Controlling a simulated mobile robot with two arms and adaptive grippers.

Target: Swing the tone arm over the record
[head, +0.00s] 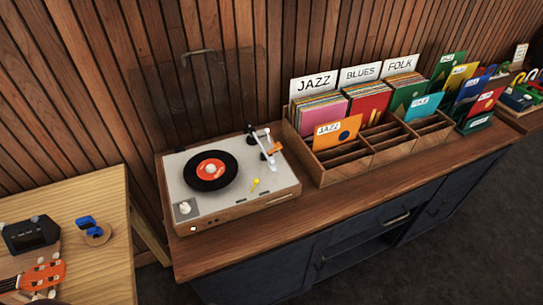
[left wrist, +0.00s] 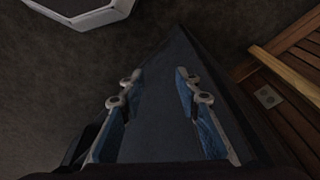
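A turntable (head: 244,208) with a grey top and wooden body stands on the wooden cabinet, its clear lid raised. A black record (head: 228,178) with an orange label lies on its platter. The white tone arm (head: 262,146) is at the right side of the deck, beside the record, not over it. A small orange piece (head: 274,148) shows near it. No gripper shows in the head view. In the left wrist view my left gripper (left wrist: 158,82) has its two blue-padded fingers apart with nothing between them, above a dark surface. My right gripper is not seen.
A wooden divided record bin (head: 345,160) with JAZZ, BLUES and FOLK cards stands right of the turntable. A lighter wood table (head: 100,190) at left holds a dark box (head: 29,235) and an orange ukulele headstock (head: 38,277). The cabinet front strip is clear.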

